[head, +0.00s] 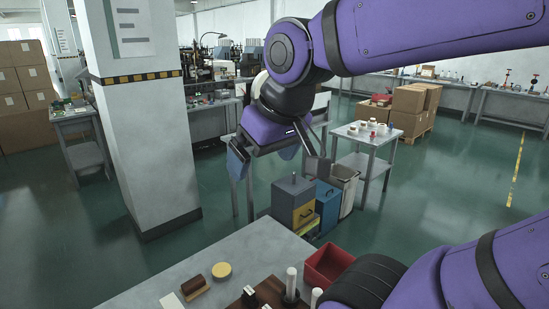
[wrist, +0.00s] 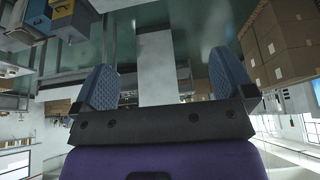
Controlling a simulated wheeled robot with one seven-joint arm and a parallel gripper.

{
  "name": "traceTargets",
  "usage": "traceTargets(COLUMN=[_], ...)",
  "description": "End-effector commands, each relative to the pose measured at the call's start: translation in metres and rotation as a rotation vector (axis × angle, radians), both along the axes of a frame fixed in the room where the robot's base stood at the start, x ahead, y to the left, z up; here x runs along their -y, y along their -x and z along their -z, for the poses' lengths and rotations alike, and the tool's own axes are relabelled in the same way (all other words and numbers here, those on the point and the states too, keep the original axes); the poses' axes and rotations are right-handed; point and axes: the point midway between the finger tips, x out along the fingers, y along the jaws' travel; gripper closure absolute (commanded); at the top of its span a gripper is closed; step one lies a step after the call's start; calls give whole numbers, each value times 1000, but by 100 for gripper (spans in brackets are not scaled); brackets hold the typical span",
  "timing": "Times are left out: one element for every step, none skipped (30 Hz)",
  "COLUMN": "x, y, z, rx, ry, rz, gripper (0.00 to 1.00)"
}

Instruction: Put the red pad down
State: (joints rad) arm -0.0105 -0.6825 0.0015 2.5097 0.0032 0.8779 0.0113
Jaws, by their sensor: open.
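My gripper (head: 264,160) hangs high in the middle of the head view, above and beyond the near grey table (head: 235,250). Its two blue ribbed fingers stand wide apart in the wrist view (wrist: 166,80), with nothing between them. I cannot make out a red pad in either view.
On the near table are a brown block on a tan base (head: 195,287), a yellow disc (head: 221,271), a white card (head: 172,301) and a dark rack (head: 262,294) with white posts. A pillar (head: 145,140) stands at left. Drawer boxes (head: 294,205) stand beyond the table.

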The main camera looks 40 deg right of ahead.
Motion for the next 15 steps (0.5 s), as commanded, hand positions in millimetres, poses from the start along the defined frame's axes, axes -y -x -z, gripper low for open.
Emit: traceTargets(x=[1,1,1,1,2,2,2,2,2,2,2,2,2,2,2], y=[8,12,16,18,20,22,23,24,24,25,25,24,24,24,24], z=[-2,-2,-3,-3,-3,-3,-3,-3,-3,-3,-3,-3,-3,-3,-3], rx=[11,15,18,21,22,24,24,25,25,25,25,25,25,25,25], ry=[2,2,3,3,4,4,4,4,5,5,5,4,4,4,4], rz=[1,1,1,1,2,2,2,2,2,2,2,2,2,2,2], gripper=[0,0,0,0,0,0,0,0,0,0,0,0,0,0,0])
